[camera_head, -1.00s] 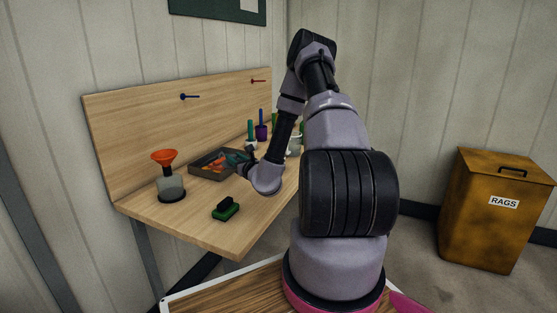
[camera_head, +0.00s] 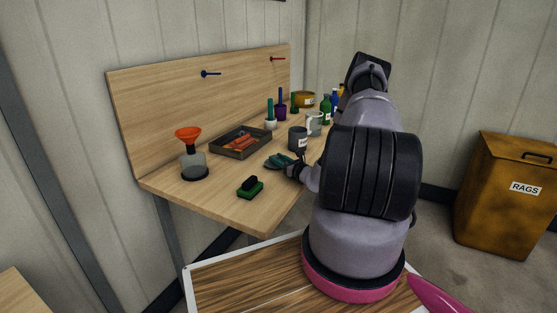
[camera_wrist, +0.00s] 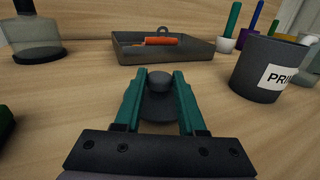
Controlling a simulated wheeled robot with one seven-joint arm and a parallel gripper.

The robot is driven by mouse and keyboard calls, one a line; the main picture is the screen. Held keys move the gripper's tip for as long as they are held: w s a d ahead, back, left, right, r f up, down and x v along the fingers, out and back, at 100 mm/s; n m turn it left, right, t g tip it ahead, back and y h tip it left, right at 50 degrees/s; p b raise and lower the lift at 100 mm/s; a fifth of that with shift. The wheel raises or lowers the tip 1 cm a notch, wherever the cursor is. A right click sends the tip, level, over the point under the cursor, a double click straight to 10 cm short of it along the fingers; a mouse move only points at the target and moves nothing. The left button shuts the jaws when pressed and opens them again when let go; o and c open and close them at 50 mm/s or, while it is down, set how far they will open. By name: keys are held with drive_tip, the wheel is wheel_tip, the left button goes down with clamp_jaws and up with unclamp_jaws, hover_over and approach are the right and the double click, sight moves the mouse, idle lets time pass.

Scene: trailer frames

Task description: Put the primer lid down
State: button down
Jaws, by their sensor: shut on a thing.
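My gripper (camera_wrist: 159,85) has teal fingers and is shut on the knob of a dark grey round lid (camera_wrist: 158,112) in the wrist view. The lid's disc is below the fingers, close over or on the wooden bench; I cannot tell if it touches. In the head view my gripper (camera_head: 280,162) is low over the bench near its front edge, and the lid is not clearly made out. The dark grey primer can (camera_wrist: 266,72) stands upright just right of and beyond my gripper, its label partly cut off. It also shows in the head view (camera_head: 297,137).
A grey tray (camera_wrist: 185,57) with orange-handled things lies behind the lid. Bench around the lid is bare.

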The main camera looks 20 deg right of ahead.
drive_tip(key=shift+f, duration=0.1)
drive_tip(key=shift+c, duration=2.4)
unclamp_jaws()
